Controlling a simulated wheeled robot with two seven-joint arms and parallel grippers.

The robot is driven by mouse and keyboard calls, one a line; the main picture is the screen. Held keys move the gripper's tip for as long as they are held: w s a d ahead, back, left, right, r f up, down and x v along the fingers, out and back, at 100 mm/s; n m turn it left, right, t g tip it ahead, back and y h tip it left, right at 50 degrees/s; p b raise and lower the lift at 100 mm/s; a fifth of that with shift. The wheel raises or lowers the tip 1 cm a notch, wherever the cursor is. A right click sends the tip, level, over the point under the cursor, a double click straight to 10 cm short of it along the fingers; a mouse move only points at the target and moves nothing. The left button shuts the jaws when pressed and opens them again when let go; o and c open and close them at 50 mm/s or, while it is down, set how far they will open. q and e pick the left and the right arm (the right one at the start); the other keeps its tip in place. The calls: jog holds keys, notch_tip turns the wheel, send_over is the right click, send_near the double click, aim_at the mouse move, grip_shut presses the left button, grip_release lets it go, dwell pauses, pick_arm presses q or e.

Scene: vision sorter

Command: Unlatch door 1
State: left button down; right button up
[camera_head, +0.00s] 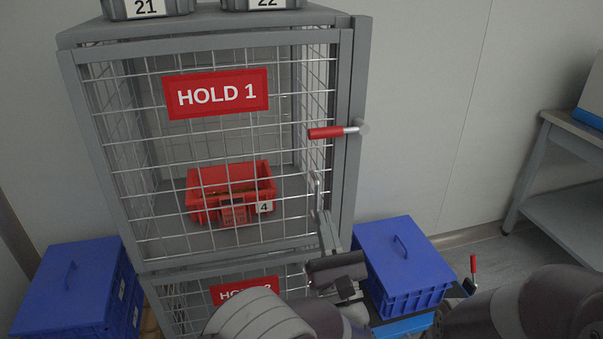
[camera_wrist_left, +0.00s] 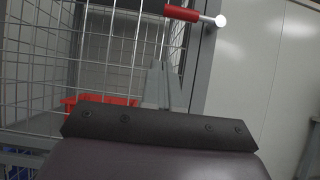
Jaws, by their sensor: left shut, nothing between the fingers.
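Door 1 (camera_head: 210,57) is a grey-framed wire mesh door with a red HOLD 1 sign (camera_head: 217,93); it looks closed. Its latch (camera_head: 326,132) is a red-gripped lever lying about level across the right door edge, with a metal rod and round end on the post. The latch also shows at the top of the left wrist view (camera_wrist_left: 181,13). My left gripper (camera_head: 321,213) is shut and empty in front of the door's lower right, below the latch and apart from it. It points up towards the latch in the left wrist view (camera_wrist_left: 157,68). My right gripper is not seen.
A red bin (camera_head: 230,209) labelled 4 sits inside the cage. A metal pull handle (camera_head: 317,187) is close by my left fingertips. Blue lidded crates stand at left (camera_head: 68,285) and right (camera_head: 402,262). A grey shelf table (camera_head: 570,215) stands at far right.

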aim_at(338, 129)
pick_arm(q)
jog(key=s+r+x, duration=0.1)
jog(key=r+x, duration=0.1)
jog(key=x, duration=1)
jog(key=shift+d+r+b, duration=0.25)
jog(key=shift+r+b, duration=0.05)
jog(key=shift+b, duration=0.05)
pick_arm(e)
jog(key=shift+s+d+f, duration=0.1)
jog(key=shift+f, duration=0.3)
